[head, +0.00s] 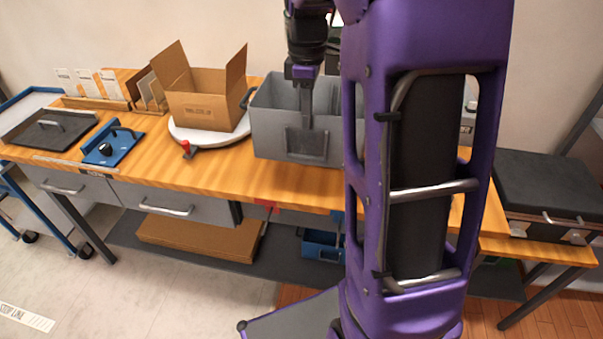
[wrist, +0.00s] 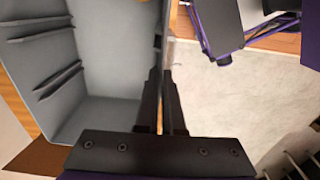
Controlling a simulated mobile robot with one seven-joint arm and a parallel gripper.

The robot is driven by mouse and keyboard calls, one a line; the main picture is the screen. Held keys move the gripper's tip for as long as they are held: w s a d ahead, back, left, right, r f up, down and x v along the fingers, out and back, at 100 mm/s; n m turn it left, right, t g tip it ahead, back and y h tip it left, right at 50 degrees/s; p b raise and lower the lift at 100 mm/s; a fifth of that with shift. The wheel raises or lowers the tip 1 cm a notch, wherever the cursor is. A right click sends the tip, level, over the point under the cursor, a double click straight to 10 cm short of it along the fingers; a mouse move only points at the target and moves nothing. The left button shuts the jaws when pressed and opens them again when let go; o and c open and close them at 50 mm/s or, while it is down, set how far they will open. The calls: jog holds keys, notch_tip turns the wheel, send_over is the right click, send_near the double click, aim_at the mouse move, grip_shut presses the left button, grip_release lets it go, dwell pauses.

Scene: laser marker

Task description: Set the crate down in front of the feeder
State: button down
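The crate (head: 268,138) is a grey open-topped bin at the back middle of the wooden bench, upright, partly hidden by my arm. My gripper (head: 306,128) points down at its front wall. In the wrist view, the crate's inside (wrist: 105,75) fills the left, with ribs on its wall and nothing in the visible part. The two dark fingers (wrist: 162,105) stand close together on either side of the crate's wall, closed on it. I cannot tell whether the crate's bottom touches the bench. I cannot make out the feeder for sure; my arm hides part of the bench.
Left of the crate, an open cardboard box (head: 205,108) stands on a round white turntable (head: 225,136) with a red-knobbed lever. A black case (head: 548,182) sits at the right.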

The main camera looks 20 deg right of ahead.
aim_at(306, 163)
notch_tip(306, 163, down, 10)
jog(key=shift+r+b, duration=0.1)
jog(key=shift+b, duration=0.3)
jog(key=shift+f, duration=0.25)
jog(key=c, duration=1)
grip_release()
jog(key=shift+c, duration=0.2)
jog(key=shift+r, duration=0.15)
notch_tip(306, 163, up, 12)
jog(key=shift+r+p, duration=0.1)
jog(key=shift+p, duration=0.45)
